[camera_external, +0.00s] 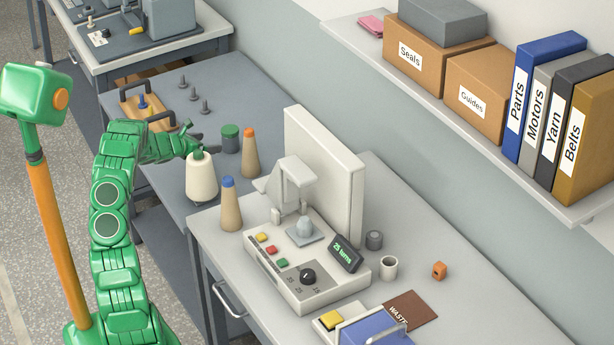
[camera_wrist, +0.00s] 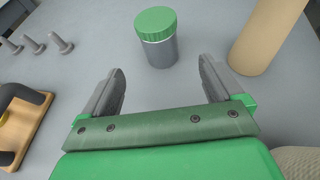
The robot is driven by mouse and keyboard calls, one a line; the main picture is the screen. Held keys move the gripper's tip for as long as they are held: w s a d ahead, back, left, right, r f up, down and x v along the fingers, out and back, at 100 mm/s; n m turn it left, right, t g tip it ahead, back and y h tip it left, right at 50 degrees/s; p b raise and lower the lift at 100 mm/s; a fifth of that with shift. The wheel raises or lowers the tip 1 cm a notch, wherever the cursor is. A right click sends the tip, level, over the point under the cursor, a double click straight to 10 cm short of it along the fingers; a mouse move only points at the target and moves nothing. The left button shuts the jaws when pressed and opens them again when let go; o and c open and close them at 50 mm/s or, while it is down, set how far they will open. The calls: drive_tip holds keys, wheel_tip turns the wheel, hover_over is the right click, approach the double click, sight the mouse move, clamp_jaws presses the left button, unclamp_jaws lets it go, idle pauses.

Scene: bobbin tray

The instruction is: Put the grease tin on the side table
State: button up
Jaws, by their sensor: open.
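A grey tin with a green lid, which looks like the grease tin (camera_external: 231,139), stands upright on the dark grey table (camera_external: 225,85). It also shows in the wrist view (camera_wrist: 157,50), ahead of the fingertips and roughly centred between them. My gripper (camera_wrist: 162,72) is open and empty, apart from the tin. In the external view my gripper (camera_external: 190,145) is left of the tin, above and behind a cream thread cone. I cannot tell for sure which surface is the side table.
The cream cone (camera_external: 201,180) and a tan orange-topped cone (camera_external: 250,155) stand close to the tin. A blue-topped cone (camera_external: 230,208) is nearer. A wooden tray (camera_external: 146,103) and several grey pegs (camera_external: 194,94) are farther back. A tester machine (camera_external: 305,255) occupies the light bench.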

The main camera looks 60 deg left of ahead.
drive_tip(key=shift+r, duration=0.1)
drive_tip(key=w+d+r+n+g+y, duration=0.2)
drive_tip(key=d+r+n, duration=0.25)
drive_tip(key=r, duration=0.25)
drive_tip(key=w+d+r+n+g+y, duration=0.2)
drive_tip(key=d+r+n, duration=0.25)
drive_tip(key=r, duration=0.25)
drive_tip(key=s+d+r+n+g, duration=0.2)
drive_tip(key=d+r+n, duration=0.3)
drive_tip(key=d, duration=0.4)
drive_tip(key=s+d+r+n+g, duration=0.2)
drive_tip(key=s+d+r+n, duration=0.1)
drive_tip(key=d+n, duration=0.4)
drive_tip(key=s+d+n+g+h, duration=0.1)
drive_tip(key=s+d+n, duration=0.2)
drive_tip(key=s+d, duration=0.5)
drive_tip(key=s+d+n+g+h, duration=0.1)
drive_tip(key=s+d+n+h, duration=0.15)
drive_tip(key=d, duration=0.85)
drive_tip(key=s+d+n+g+h, duration=0.1)
drive_tip(key=s+d+n, duration=0.2)
drive_tip(key=s+d, duration=0.5)
drive_tip(key=s+d+n+g+h, duration=0.3)
drive_tip(key=s+d+g, duration=0.1)
drive_tip(key=s+d, duration=1.3)
drive_tip(key=shift+d+f, duration=0.4)
drive_tip(key=shift+d, duration=0.3)
